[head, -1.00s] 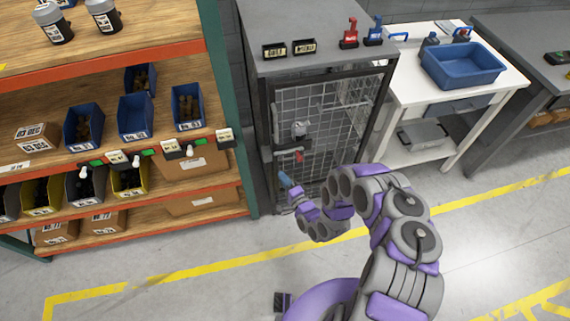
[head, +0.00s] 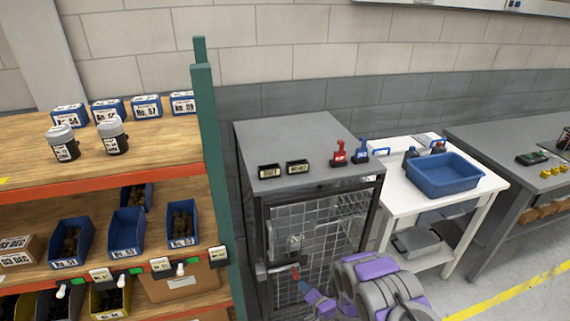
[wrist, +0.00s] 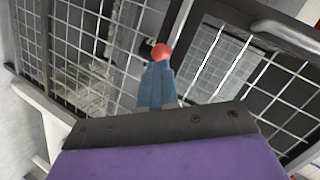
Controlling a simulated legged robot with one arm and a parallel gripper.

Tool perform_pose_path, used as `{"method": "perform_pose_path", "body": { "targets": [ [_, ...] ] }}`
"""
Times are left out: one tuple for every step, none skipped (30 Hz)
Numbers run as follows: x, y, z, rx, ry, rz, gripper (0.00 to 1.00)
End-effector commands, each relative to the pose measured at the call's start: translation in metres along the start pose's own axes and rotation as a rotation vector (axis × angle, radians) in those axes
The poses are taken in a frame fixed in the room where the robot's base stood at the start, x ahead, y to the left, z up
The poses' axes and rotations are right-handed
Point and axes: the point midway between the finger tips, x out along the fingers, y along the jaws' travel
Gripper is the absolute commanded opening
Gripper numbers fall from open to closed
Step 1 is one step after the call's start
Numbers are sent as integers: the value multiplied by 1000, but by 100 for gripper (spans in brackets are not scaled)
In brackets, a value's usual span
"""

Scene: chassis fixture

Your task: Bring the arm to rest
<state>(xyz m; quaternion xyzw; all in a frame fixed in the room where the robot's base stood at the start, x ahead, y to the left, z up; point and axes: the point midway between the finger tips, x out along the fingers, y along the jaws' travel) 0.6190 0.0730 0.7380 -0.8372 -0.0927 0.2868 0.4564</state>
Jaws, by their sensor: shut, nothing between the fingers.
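My gripper (head: 304,288) is at the lower middle of the head view, in front of the wire mesh door of the grey cabinet (head: 270,185). In the wrist view its blue fingers (wrist: 157,88) are together with nothing between them. A red knob (wrist: 161,52) shows just beyond the fingertips; I cannot tell whether they touch it. The red knob also shows in the head view (head: 295,273), by the door latch. My purple and grey arm rises from the bottom edge of the head view.
A shelf rack (head: 100,182) with blue bins stands at the left. A white table (head: 400,180) with a blue tub (head: 443,174) stands right of the cabinet, and a grey bench (head: 510,133) beyond it. Black label holders and red and blue tools sit on the cabinet top.

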Motion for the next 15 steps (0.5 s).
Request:
{"method": "perform_pose_path", "body": {
  "targets": [
    [-4,0,-21,-51,6,50,0],
    [-7,0,-31,-79,9,79,0],
    [-12,2,-44,-116,9,124,0],
    [-15,2,-53,-141,10,153,0],
    [-19,2,-62,-168,10,186,0],
    [-24,0,-75,-200,13,226,0],
    [-28,0,-83,-223,12,258,0],
    [-33,-3,-92,-245,14,288,0],
    [-40,-6,-103,-274,15,328,0],
    [-45,-8,-110,-294,14,358,0],
    [-51,-11,-119,-312,15,386,0],
    [-59,-14,-129,-336,14,427,0],
    [-66,-17,-136,-351,13,455,0],
    [-73,-20,-142,-367,10,486,0],
    [-82,-25,-151,-385,9,522,0]
  ]
}}
